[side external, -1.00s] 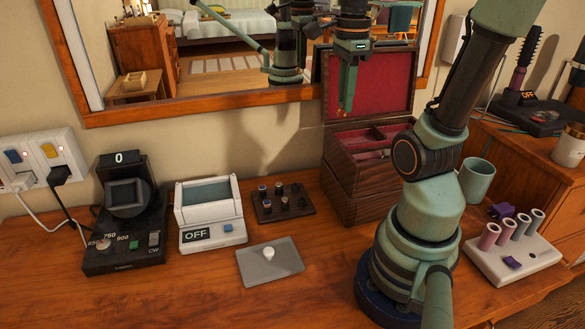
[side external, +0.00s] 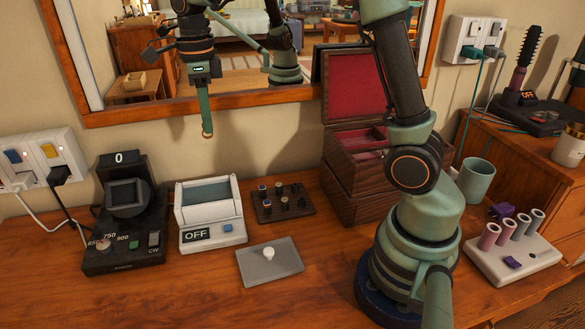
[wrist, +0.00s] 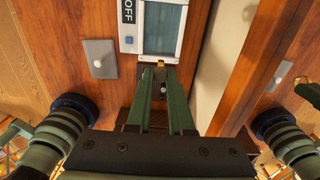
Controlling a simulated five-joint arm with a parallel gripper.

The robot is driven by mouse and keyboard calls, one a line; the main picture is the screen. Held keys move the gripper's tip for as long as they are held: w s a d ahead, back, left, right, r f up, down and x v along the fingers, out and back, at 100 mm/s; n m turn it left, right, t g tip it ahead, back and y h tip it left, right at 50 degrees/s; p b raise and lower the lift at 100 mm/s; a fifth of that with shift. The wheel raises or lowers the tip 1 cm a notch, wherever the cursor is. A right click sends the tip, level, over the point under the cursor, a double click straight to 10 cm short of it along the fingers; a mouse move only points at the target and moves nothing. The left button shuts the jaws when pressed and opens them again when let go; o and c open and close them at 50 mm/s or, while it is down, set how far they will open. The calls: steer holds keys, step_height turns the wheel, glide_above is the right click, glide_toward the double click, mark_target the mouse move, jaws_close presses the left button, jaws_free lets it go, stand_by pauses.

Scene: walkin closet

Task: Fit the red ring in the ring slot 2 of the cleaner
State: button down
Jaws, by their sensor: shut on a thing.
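My gripper (side external: 206,128) hangs pointing down in front of the mirror, above and behind the white cleaner (side external: 208,213). A small reddish ring (side external: 207,135) shows at its fingertips, and the gripper is shut on it. The ring is high in the air, apart from the cleaner. The cleaner has an OFF display, a blue button and a grey-green top area; its slots cannot be made out. In the wrist view, the gripper (wrist: 161,68) points toward the cleaner (wrist: 160,28), with only a small golden bit visible at the fingertips.
A grey plate with a white knob (side external: 285,268) lies before the cleaner. A dark peg tray (side external: 300,208) with several small rings stands right of it. A black device (side external: 125,255) stands left. An open jewelry box (side external: 350,200) is right, the mirror frame (side external: 150,113) behind.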

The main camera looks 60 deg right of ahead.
mark_target(211, 137)
step_height(211, 137, down, 16)
steer(key=shift+f, duration=0.1)
stand_by(0.6)
steer(key=shift+f, duration=1.1)
stand_by(2.8)
steer(key=c, duration=0.7)
jaws_free()
step_height(211, 137, up, 12)
steer(key=shift+f, duration=0.25)
steer(key=shift+r, duration=0.3)
